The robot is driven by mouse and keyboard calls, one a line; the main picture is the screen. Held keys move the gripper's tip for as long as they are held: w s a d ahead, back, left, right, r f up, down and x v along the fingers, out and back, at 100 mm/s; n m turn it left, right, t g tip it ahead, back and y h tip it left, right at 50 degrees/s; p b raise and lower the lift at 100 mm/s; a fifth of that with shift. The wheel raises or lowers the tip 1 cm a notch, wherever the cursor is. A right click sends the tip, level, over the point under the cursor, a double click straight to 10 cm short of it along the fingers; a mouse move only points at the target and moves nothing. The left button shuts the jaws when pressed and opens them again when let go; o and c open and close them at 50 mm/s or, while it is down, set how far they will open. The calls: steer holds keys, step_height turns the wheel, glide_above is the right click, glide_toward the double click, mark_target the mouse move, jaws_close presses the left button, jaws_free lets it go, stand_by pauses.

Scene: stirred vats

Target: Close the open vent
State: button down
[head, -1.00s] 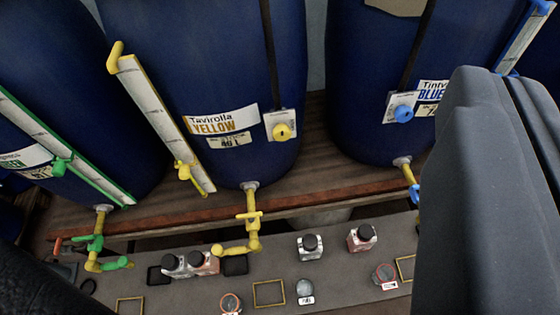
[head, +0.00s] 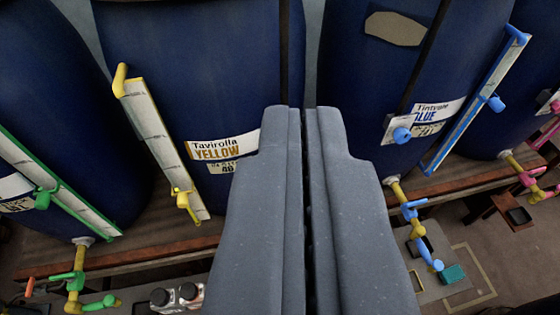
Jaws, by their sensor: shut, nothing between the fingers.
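My gripper (head: 294,112) is shut and empty, its two grey fingers side by side in the middle of the picture. It stands in front of the yellow-labelled vat (head: 195,60) and hides that vat's lower right part. The yellow vat's sight gauge (head: 163,140) has a small yellow valve (head: 184,200) at its foot. The blue-labelled vat (head: 375,85) is to the right, with a blue knob (head: 401,135) on a white plate and a blue gauge (head: 475,105). I cannot tell which fitting is the open vent; the vat tops are out of view.
A green gauge (head: 55,185) and green tap (head: 75,285) are at left. A blue tap (head: 415,230) hangs right of my gripper, and pink fittings (head: 535,180) are at far right. The vats stand on a wooden shelf (head: 140,245). Small bottles (head: 178,296) stand below it.

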step_height(320, 180, down, 16)
steer(key=b, duration=1.6)
steer(key=shift+r, duration=0.1)
steer(key=shift+a, duration=0.1)
